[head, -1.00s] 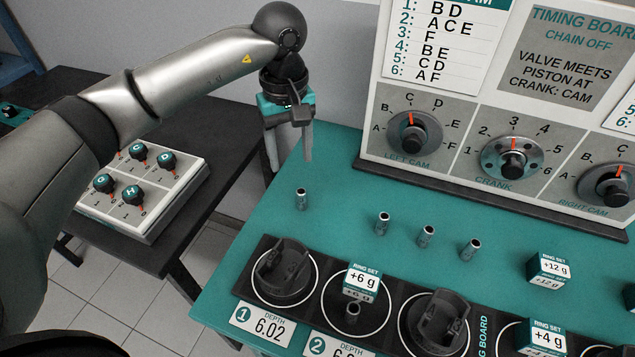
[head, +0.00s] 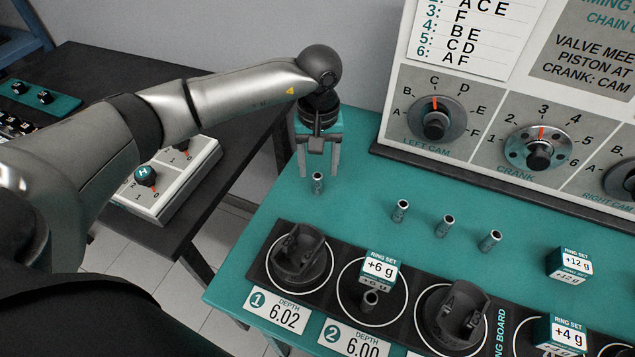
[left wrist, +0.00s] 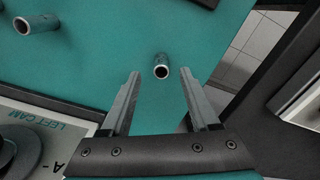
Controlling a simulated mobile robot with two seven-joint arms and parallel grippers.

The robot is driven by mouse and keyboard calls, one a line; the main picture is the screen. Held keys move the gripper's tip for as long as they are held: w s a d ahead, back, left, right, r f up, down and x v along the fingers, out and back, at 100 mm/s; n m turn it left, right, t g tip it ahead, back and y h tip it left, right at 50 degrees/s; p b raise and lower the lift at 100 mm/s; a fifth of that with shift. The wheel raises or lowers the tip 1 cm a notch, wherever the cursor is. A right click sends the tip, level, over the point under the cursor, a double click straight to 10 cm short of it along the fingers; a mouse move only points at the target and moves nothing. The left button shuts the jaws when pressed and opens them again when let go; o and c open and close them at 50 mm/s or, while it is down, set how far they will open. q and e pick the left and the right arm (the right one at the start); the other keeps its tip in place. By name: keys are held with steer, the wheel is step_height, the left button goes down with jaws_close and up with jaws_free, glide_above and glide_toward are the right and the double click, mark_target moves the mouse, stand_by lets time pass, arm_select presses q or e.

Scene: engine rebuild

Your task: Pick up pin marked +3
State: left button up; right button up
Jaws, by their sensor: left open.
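Several small metal pins stand upright on the teal table; their markings are too small to read, so I cannot tell which is +3. The leftmost pin (head: 318,184) stands apart from a row of three: one pin (head: 400,211), a second (head: 445,227) and a third (head: 490,241). My left gripper (head: 319,174) is open, pointing down over the leftmost pin. In the left wrist view that pin (left wrist: 161,72) shows between the spread fingertips (left wrist: 162,78), with nothing held. Another pin (left wrist: 35,24) is at that view's upper left. My right gripper is not in view.
Another pin (head: 369,302) stands in ring 2 by the +6 g box (head: 380,268). Dark pistons (head: 298,255) occupy other rings. The timing board (head: 463,130) rises behind the table. Boxes marked +12 g (head: 569,264) and +4 g (head: 560,335) are at right.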

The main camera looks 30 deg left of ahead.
mark_target(318, 175)
arm_select(q)
step_height(318, 175, down, 5)
steer(key=shift+a+f, duration=0.1)
steer(key=shift+c, duration=0.3)
jaws_close()
stand_by(0.5)
